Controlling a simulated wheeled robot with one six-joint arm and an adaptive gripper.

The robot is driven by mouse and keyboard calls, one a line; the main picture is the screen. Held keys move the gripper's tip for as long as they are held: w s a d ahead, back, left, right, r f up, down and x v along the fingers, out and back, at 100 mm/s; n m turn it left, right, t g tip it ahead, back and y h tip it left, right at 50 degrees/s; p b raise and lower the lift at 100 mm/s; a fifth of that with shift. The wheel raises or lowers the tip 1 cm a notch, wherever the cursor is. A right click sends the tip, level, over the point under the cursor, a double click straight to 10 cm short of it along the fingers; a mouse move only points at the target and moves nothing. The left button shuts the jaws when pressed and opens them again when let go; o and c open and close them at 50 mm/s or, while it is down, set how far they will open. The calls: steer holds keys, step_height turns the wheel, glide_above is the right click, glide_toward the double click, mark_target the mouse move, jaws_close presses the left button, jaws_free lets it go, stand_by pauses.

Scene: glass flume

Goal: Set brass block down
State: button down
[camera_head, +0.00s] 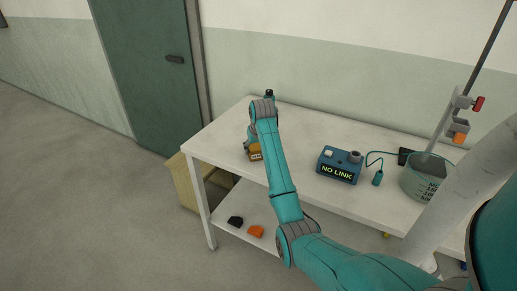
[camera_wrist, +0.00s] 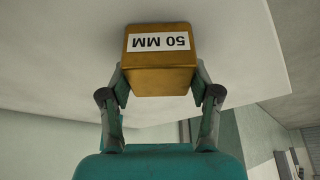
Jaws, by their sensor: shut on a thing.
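The brass block (camera_wrist: 160,78) is a golden cube with a white label reading "50 MM", upside down in the wrist view. My gripper (camera_wrist: 160,85) is shut on it, one finger on each side. In the head view the block (camera_head: 255,153) shows beside my forearm, over the left part of the white table (camera_head: 315,125). My arm hides part of it there, and the fingers are mostly hidden. I cannot tell whether the block touches the tabletop.
A blue box (camera_head: 340,165) reading "NO LINK" stands right of my arm, with a cable to a small teal probe (camera_head: 377,178). A grey-green bucket (camera_head: 423,180) and a clamp stand (camera_head: 457,115) are farther right. Black (camera_head: 235,221) and orange (camera_head: 256,231) items lie on the lower shelf.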

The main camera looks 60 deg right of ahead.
steer(key=shift+w, duration=0.15)
steer(key=shift+c, duration=0.9)
jaws_free()
steer(key=shift+d, duration=0.1)
steer(key=shift+v, duration=3.75)
